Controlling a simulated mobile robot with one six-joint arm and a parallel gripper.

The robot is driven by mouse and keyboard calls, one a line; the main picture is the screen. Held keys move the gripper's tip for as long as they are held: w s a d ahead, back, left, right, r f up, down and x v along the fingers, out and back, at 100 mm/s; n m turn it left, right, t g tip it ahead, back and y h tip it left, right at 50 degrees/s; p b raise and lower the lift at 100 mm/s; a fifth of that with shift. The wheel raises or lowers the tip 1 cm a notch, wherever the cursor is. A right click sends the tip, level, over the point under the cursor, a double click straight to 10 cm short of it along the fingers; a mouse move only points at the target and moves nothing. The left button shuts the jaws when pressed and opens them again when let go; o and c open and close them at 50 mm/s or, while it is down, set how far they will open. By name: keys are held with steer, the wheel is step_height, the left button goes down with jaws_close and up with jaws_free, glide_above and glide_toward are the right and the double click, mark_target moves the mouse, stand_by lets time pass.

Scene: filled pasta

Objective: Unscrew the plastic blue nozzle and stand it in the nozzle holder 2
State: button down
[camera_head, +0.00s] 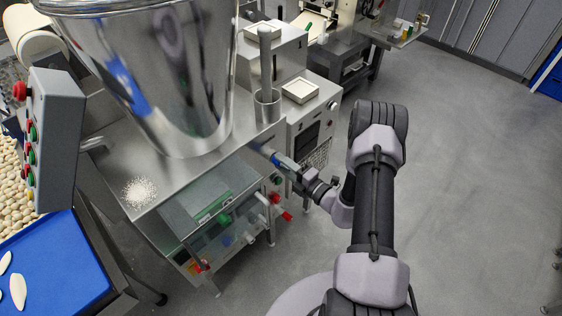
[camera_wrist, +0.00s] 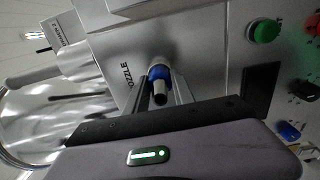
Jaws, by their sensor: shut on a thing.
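The blue nozzle (camera_wrist: 158,73) sits at the machine's steel front panel, beside printed lettering that reads "OZZLE" in the wrist view. It is a short cylinder with a blue collar and a dark, open-looking end. In the head view the blue part (camera_head: 267,152) shows small at the machine's side. My gripper (camera_wrist: 162,90) is shut on the nozzle, with one finger on each side. In the head view my gripper (camera_head: 283,162) reaches in from the right. I cannot tell whether the thread is loose. I cannot make out nozzle holder 2 for certain.
A large steel hopper (camera_head: 165,80) stands on the machine top, with a steel cup (camera_head: 267,105) and a white tray (camera_head: 300,91) nearby. A green button (camera_wrist: 264,30) is on the panel. The floor at right is clear.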

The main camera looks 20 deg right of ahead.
steer(key=n+b, duration=0.1)
steer(key=n, duration=0.1)
steer(key=n+b, duration=0.1)
steer(key=shift+f+n, duration=0.3)
steer(key=shift+n, duration=0.1)
steer(key=n+b, duration=0.1)
steer(key=n, duration=0.2)
steer(key=shift+f+b, duration=0.1)
steer(key=shift+b, duration=0.3)
steer(key=n+b, duration=0.1)
steer(key=n, duration=0.1)
steer(key=shift+n, duration=0.4)
steer(key=shift+s+r+n+b, duration=0.1)
steer(key=shift+r+n+b, duration=0.2)
steer(key=shift+n, duration=0.4)
steer(key=shift+r, duration=0.1)
steer(key=n+b, duration=0.2)
steer(key=n, duration=0.1)
steer(key=shift+d+f, duration=0.1)
steer(key=shift+f, duration=0.3)
steer(key=shift+n+b, duration=1.1)
steer(key=n+b, duration=0.4)
steer(key=n, duration=0.1)
steer(key=shift+b, duration=0.4)
steer(key=shift+r+n+b, duration=0.15)
steer(key=shift+n+b, duration=0.2)
steer(key=shift+n, duration=0.35)
steer(key=shift+r, duration=0.25)
